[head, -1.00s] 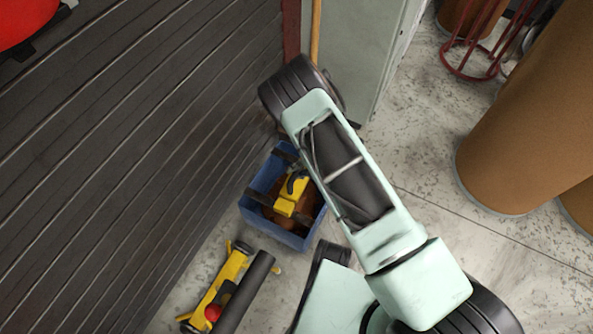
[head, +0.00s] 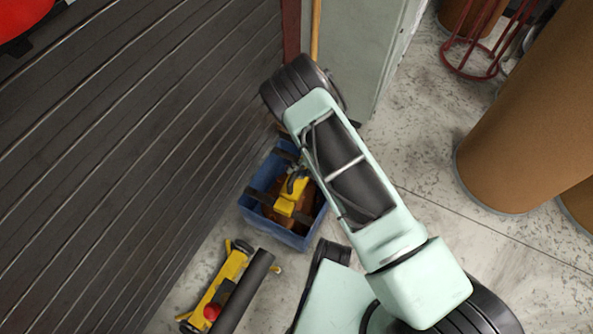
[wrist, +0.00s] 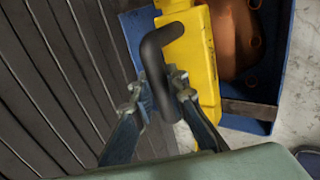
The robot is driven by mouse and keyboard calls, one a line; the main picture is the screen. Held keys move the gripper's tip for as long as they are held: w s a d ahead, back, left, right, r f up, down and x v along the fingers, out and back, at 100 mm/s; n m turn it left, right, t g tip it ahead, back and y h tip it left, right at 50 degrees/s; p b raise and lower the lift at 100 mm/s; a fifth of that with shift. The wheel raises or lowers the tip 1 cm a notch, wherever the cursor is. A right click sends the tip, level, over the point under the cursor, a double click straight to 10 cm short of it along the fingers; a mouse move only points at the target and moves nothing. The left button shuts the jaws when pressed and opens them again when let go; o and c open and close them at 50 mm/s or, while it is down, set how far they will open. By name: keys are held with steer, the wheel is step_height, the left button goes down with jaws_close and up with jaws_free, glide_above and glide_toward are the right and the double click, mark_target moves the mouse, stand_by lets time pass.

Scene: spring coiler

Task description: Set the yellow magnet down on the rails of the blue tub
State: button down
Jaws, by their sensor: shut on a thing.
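The yellow magnet (head: 287,204) is a block with a black bent handle (wrist: 155,55). In the head view it appears over the middle of the blue tub (head: 291,239), in line with the tub's dark rails (head: 258,195). I cannot tell whether it touches them. In the wrist view, the magnet's yellow body (wrist: 203,55) is beside my gripper (wrist: 158,95), whose fingers are shut on the black handle. One dark rail (wrist: 250,108) shows at the tub's end. My arm hides part of the tub's right side in the head view.
Rusty brown contents (wrist: 232,40) lie inside the tub. A dark slatted shutter (head: 130,150) stands close on the left. A yellow tool with a dark cylinder (head: 240,290) lies on the floor below the tub. A pale cabinet (head: 365,50) and large brown drums (head: 520,140) stand to the right.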

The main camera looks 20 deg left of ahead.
steer(key=c, duration=1.8)
jaws_free()
steer(key=shift+r, duration=0.1)
steer(key=v, duration=1.2)
steer(key=shift+w+r, duration=0.1)
steer(key=shift+w, duration=0.05)
